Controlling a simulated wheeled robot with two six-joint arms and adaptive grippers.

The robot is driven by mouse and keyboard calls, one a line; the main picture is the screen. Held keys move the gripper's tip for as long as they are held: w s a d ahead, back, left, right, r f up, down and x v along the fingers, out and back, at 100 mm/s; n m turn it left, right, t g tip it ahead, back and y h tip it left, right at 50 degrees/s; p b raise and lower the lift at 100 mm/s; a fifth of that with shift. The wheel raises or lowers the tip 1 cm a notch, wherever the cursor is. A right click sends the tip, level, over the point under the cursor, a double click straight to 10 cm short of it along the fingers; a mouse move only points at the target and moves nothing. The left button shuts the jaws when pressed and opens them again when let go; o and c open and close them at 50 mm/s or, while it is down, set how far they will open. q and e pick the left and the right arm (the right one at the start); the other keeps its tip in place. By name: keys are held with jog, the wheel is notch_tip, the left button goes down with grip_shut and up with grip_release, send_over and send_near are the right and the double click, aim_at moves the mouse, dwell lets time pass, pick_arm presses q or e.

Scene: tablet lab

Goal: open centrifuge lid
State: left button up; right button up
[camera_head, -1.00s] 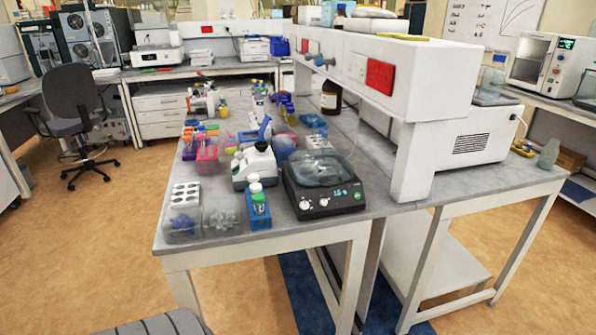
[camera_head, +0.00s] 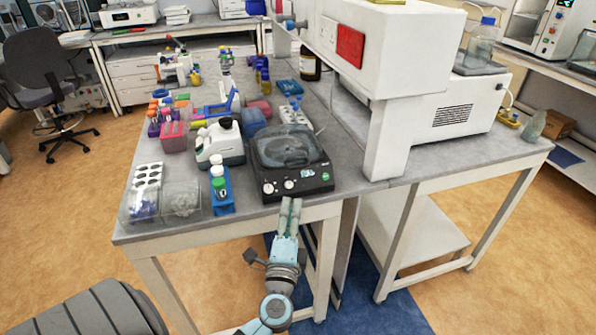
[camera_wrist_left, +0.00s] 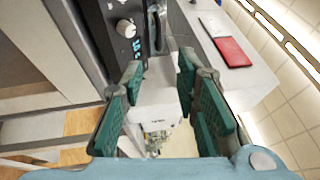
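The centrifuge (camera_head: 292,185) is a black box with white knobs and a small lit display on its front, standing near the front edge of the bench. Its see-through lid (camera_head: 286,147) lies down over the top and looks closed. My left gripper (camera_head: 291,204) is just in front of the centrifuge, at the bench edge, pointing toward it and holding nothing. In the left wrist view its green fingers (camera_wrist_left: 160,85) are spread apart, and part of the centrifuge front (camera_wrist_left: 112,25) shows at the upper left. My right gripper is not in view.
Left of the centrifuge stand a white instrument (camera_head: 220,143), a blue rack (camera_head: 221,193) with capped tubes and a clear box (camera_head: 180,200). To the right are the white shelf's leg (camera_head: 388,140) and a strip of free bench. A chair (camera_head: 45,65) stands far left.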

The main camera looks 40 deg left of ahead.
pick_arm(q)
jog(key=p+x, duration=0.1)
jog(key=x, duration=1.3)
jog(key=shift+d, duration=0.1)
jog(key=shift+f, duration=0.1)
grip_shut()
